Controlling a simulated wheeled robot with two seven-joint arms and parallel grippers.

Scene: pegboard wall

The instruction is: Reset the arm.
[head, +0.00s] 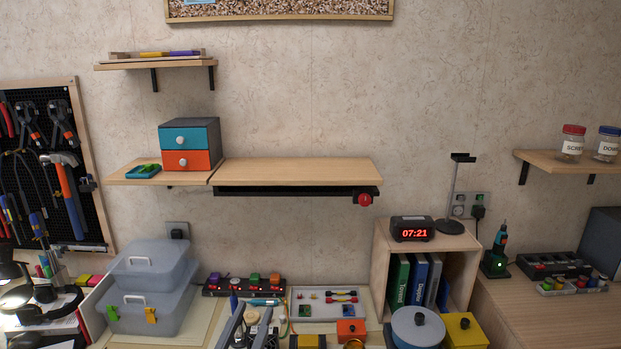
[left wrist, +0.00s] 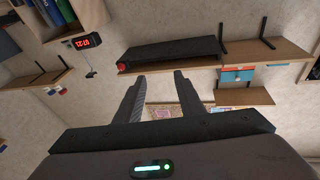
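My left gripper (head: 252,314) shows at the bottom middle of the head view, over the cluttered desk. Its two fingers point up and stand apart. In the left wrist view the same gripper (left wrist: 159,76) is open, with nothing between its fingers. My right gripper is not seen in either view.
A wooden shelf (head: 297,171) with a red knob (head: 365,199) below it is on the wall. Grey lidded boxes (head: 150,262) stand left of my gripper; a cubby with binders and a clock (head: 412,229) stands right. The wall between shelf and desk is clear.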

